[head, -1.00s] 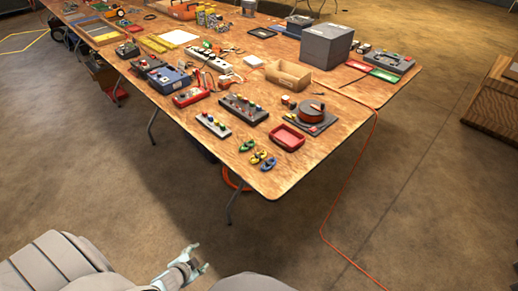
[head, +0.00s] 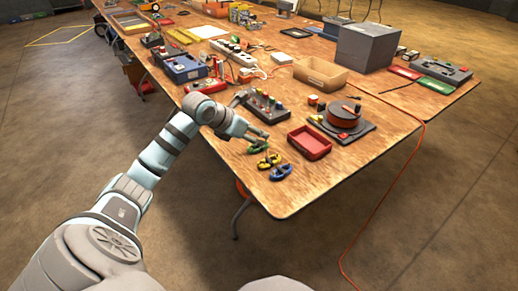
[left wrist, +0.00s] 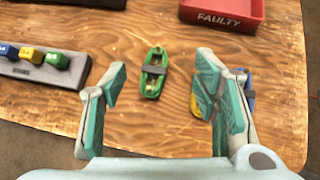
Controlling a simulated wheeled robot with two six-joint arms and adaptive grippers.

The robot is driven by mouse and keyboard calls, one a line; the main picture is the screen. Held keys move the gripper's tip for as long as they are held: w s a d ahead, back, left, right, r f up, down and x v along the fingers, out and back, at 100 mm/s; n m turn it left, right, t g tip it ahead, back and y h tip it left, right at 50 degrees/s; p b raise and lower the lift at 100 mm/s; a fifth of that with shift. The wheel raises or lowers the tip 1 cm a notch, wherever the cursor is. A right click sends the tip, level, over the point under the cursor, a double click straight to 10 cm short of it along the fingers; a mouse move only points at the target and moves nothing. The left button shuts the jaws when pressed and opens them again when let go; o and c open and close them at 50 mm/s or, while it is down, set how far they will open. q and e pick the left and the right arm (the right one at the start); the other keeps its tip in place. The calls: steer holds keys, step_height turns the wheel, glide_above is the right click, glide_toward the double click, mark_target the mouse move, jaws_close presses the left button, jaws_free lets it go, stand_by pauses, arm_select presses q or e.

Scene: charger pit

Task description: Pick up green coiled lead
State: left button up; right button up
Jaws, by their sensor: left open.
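The green coiled lead (head: 257,149) lies on the wooden table near its front edge. In the left wrist view the green coiled lead (left wrist: 153,74) lies lengthwise, with a dark band around its middle. My left gripper (head: 262,138) is open and empty above it. In the left wrist view my left gripper (left wrist: 160,85) has its fingers spread, with the lead between and beyond them. A yellow lead (head: 269,161) and a blue lead (head: 280,172) lie beside the green one. The right finger partly hides both in the left wrist view. My right gripper is not in view.
A red tray (head: 310,146) marked FAULTY in the wrist view (left wrist: 225,15) stands just beyond the leads. A cable reel (head: 343,117) sits farther right.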

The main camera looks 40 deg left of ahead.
arm_select(q)
steer(key=x, duration=0.2)
steer(key=b+x, duration=0.1)
steer(key=x, duration=0.2)
steer(key=b+x, duration=0.1)
steer(key=x, duration=0.2)
steer(key=shift+a, duration=0.25)
steer(key=shift+w+f, duration=0.15)
jaws_close()
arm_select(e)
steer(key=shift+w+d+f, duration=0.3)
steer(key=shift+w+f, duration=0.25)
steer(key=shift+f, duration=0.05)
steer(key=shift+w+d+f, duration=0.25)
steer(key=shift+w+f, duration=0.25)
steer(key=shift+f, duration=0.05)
